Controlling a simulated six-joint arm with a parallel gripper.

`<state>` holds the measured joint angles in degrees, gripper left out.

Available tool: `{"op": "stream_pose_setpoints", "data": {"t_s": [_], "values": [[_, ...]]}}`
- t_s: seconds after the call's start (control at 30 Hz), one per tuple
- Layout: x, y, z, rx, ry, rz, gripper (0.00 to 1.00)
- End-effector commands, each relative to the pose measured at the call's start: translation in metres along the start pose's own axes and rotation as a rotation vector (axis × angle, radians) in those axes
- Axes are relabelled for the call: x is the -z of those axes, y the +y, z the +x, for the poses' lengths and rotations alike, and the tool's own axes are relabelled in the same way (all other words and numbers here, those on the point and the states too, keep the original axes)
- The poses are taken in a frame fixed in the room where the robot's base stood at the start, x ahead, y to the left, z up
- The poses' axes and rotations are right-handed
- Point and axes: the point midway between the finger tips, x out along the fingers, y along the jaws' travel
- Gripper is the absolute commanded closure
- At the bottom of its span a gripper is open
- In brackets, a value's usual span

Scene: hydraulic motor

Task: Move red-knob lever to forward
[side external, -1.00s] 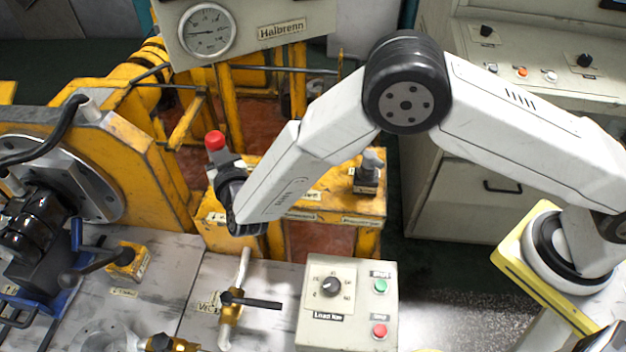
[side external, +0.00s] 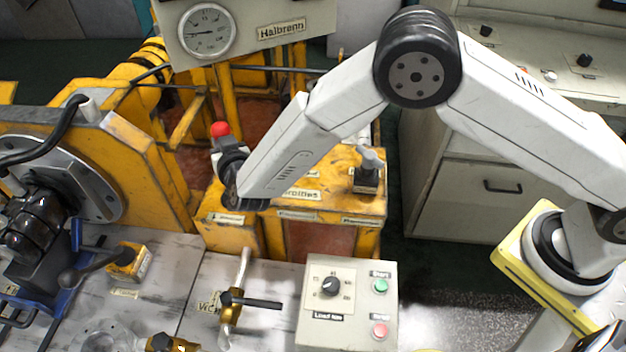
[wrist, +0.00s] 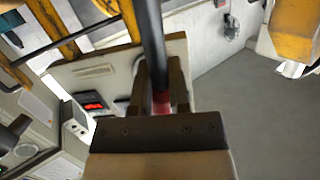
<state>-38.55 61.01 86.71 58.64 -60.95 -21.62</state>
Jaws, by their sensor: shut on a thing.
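The red knob (side external: 220,129) shows at the end of my gripper (side external: 222,146) in the side view, above the back left of the yellow control box. In the wrist view, a dark lever rod (wrist: 151,40) runs down between the two fingers of my gripper (wrist: 159,80). A bit of the red knob (wrist: 161,103) shows deep between the fingers, near the palm. My gripper is shut on the red-knob lever. My arm hides the lever's foot in the side view.
A second, grey-topped lever (side external: 368,168) stands at the right on the yellow box (side external: 320,205). A gauge panel (side external: 270,28) rises behind. A grey button box (side external: 347,300) and a valve with a black handle (side external: 250,301) are in front.

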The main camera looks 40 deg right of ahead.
Motion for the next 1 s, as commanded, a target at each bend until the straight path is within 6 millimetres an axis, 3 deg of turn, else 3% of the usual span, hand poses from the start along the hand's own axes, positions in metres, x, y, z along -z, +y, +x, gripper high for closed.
{"op": "stream_pose_setpoints", "data": {"t_s": [0.03,0.4,0.83,0.87,0.9,0.93,1.0], "values": [[0.013,0.002,0.007,-0.004,0.003,0.029,1.0],[0.009,0.019,0.033,-0.004,-0.161,0.138,1.0],[0.007,0.021,0.036,-0.003,-0.19,0.158,1.0],[0.007,0.021,0.036,-0.002,-0.19,0.158,0.69],[0.007,0.021,0.036,-0.002,-0.19,0.158,0.56],[0.007,0.021,0.036,-0.002,-0.191,0.158,0.47],[0.007,0.021,0.035,-0.002,-0.191,0.157,0.45]]}}
